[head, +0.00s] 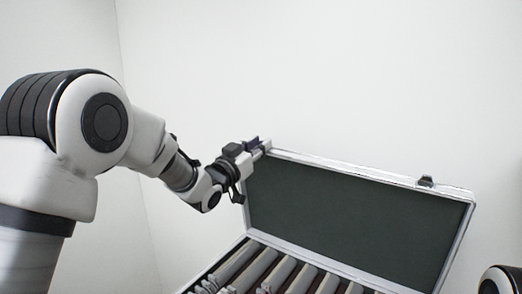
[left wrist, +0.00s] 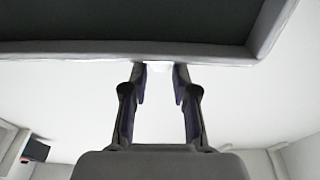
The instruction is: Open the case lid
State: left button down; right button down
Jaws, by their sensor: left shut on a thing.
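The case lid (head: 350,215) stands raised at a steep tilt, its dark green lining facing me inside a silver frame. My left gripper (head: 262,147) is at the lid's upper left corner. In the left wrist view the two fingers of the left gripper (left wrist: 160,75) meet the silver edge of the lid (left wrist: 90,50) and are shut on it; a small pale piece shows between the fingertips. The lower case (head: 365,281) is open below the lid, with several long grey pieces side by side in it. Its near part is cut off by the frame.
A small dark latch (head: 425,181) sits on the lid's top edge toward the right. Plain white walls (head: 330,70) stand behind the case. Part of my right arm shows at the lower right corner. The space above the lid is clear.

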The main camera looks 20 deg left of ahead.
pick_arm(q)
jog(key=shift+f, duration=0.2)
jog(key=c, duration=0.9)
grip_release()
jog(key=shift+w, duration=0.1)
jog(key=v, duration=1.2)
jog(key=shift+r, duration=0.1)
